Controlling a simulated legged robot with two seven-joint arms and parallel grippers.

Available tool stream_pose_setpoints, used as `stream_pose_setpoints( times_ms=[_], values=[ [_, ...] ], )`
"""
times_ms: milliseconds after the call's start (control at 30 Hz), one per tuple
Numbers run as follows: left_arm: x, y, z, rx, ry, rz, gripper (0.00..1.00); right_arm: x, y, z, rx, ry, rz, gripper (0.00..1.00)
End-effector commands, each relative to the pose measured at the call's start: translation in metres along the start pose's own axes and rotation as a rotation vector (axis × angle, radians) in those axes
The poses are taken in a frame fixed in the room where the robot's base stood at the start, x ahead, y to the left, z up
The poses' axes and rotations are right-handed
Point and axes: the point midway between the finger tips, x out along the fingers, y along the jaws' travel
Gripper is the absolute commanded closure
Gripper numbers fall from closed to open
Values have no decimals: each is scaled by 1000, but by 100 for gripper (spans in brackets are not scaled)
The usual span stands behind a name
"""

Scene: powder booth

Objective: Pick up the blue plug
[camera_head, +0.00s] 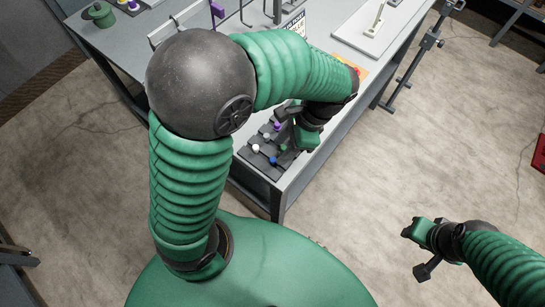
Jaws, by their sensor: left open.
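The blue plug (273,160) is small and sits at the front end of a dark stepped rack (257,165) on the grey table. White, purple and green plugs stand close by on the same rack. My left gripper (293,148) is open, just right of the blue plug and over the rack's right side. It looks close to the green plug (284,147); I cannot tell whether it touches anything. My arm and gripper hide part of the rack. My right gripper (421,249) is at the lower right, away from the table, with its fingers apart and empty.
The grey table (285,191) has its front corner just below the rack. A white board with an upright handle (374,22) lies at the back right. A green lidded object (100,14) is at the far left.

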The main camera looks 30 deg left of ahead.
Motion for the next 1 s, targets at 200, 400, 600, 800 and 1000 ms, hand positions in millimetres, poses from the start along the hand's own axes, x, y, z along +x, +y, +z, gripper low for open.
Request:
stream_pose_setpoints(
  times_ms=[200, 400, 600, 800, 1000],
  values=[
    [36, -4, 2, 1, -3, 0, 58, 2, 0, 1, 0, 0, 0, 64],
    [52, -5, 2, 1, 1, 0, 58, 3, 0, 1, 1, 0, 0, 64],
    [52, -5, 3, 1, 2, 0, 66, 3, 0, 1, 1, 0, 0, 64],
    [52, -5, 2, 0, 1, -1, 92, 3, 0, 1, 0, 0, 0, 64],
    [51, -5, 2, 1, 1, -1, 100, 3, 0, 1, 0, 0, 0, 64]
  ],
)
